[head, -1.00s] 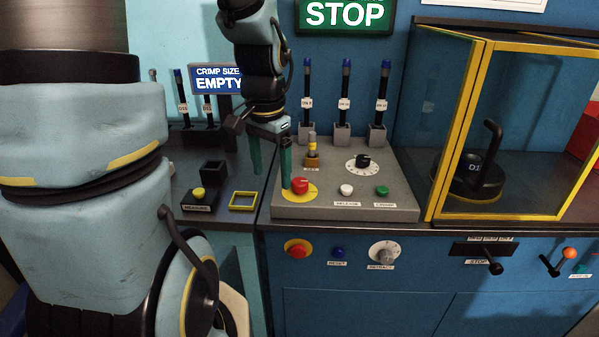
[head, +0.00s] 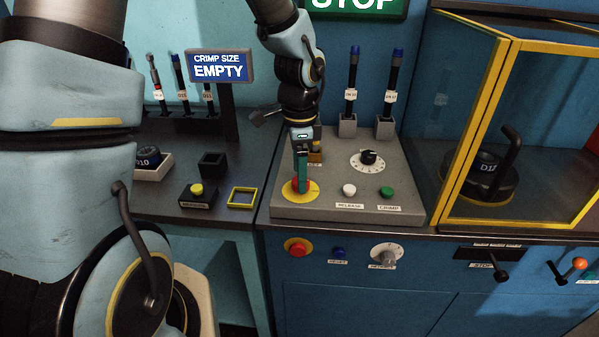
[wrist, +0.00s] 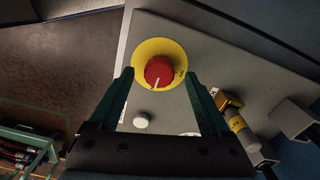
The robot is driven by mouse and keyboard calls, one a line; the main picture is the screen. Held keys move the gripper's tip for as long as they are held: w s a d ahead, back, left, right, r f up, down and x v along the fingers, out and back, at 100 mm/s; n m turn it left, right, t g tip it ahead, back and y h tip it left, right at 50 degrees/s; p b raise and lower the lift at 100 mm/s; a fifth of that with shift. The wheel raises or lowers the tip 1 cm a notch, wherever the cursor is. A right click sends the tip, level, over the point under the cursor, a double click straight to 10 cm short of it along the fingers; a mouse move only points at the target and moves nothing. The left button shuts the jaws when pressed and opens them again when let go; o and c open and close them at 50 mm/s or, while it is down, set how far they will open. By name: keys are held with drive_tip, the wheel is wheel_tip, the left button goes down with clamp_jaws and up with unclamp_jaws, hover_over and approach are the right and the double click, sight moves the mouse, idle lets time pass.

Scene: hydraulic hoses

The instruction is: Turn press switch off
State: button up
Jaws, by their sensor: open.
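A red round knob with a white mark (wrist: 158,72) sits on a yellow disc (wrist: 148,50) on the grey sloped panel. In the head view the disc (head: 313,190) is at the panel's left, and the knob is mostly hidden behind my fingers. My gripper (head: 301,188) points down over it with green fingers. In the wrist view my gripper (wrist: 158,78) is open, and the knob appears between its two fingertips. No contact with the knob can be made out. The knob's label is not readable.
On the same panel are a white button (head: 349,190), a green button (head: 386,193) and a black dial (head: 369,158). A brass-based yellow-and-grey part (wrist: 236,122) stands close to my right finger in the wrist view. A yellow-framed case (head: 510,130) stands at the right.

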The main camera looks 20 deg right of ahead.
drive_tip(key=shift+f, duration=0.6)
clamp_jaws()
idle(0.3)
